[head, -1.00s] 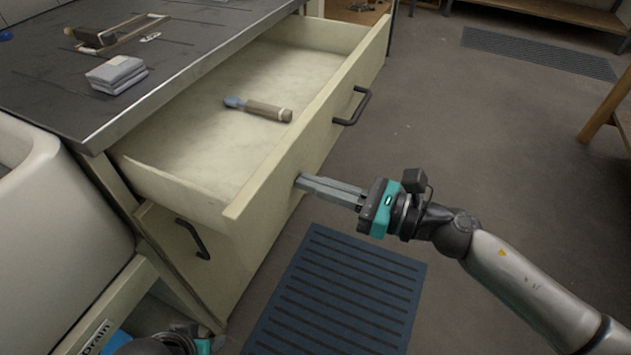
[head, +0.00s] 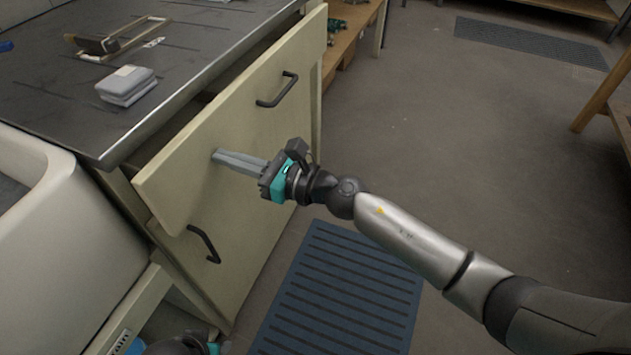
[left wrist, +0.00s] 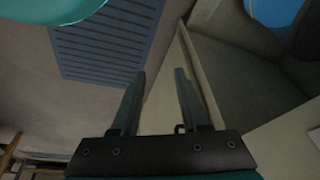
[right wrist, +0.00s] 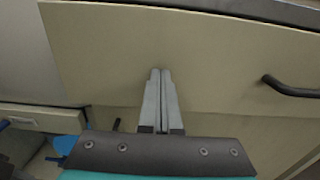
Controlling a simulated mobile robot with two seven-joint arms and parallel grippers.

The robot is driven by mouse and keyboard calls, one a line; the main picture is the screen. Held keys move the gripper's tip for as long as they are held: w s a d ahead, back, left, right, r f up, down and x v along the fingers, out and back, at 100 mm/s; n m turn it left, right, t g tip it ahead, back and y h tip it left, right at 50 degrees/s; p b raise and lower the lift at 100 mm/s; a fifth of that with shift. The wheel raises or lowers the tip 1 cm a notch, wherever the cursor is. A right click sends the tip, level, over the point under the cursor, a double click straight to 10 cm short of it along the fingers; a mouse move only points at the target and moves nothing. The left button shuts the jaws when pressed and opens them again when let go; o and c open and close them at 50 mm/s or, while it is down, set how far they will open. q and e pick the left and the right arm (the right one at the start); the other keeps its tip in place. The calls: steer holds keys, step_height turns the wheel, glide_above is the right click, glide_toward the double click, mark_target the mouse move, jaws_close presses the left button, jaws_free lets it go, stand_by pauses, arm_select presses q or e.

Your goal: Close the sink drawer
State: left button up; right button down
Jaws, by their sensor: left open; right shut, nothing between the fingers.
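The sink drawer (head: 248,120) is a wide cream drawer under the dark countertop, with a black bar handle (head: 278,90). The right wrist view shows the shut fingertips (right wrist: 160,72) at the drawer front (right wrist: 215,60). My left gripper (left wrist: 160,75) is open and empty, low near the cabinet; in the head view only a bit of it shows at the bottom edge.
A cabinet door (head: 225,255) with a black handle is below the drawer. A white sink (head: 60,250) stands at the left. A grey folded item (head: 126,86) and a wooden frame (head: 125,36) lie on the countertop (head: 215,50). A blue slatted mat (head: 340,290) lies on the open floor.

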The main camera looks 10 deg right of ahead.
mark_target(205, 152)
steer(key=x, duration=0.5)
steer(key=shift+a, duration=0.1)
steer(key=shift+w+a, duration=0.2)
arm_select(q)
steer(key=shift+w+a+r, duration=0.25)
steer(key=shift+w+r, duration=0.05)
steer(key=shift+r, duration=0.15)
arm_select(e)
steer(key=shift+a+r, duration=0.1)
steer(key=shift+r, duration=0.1)
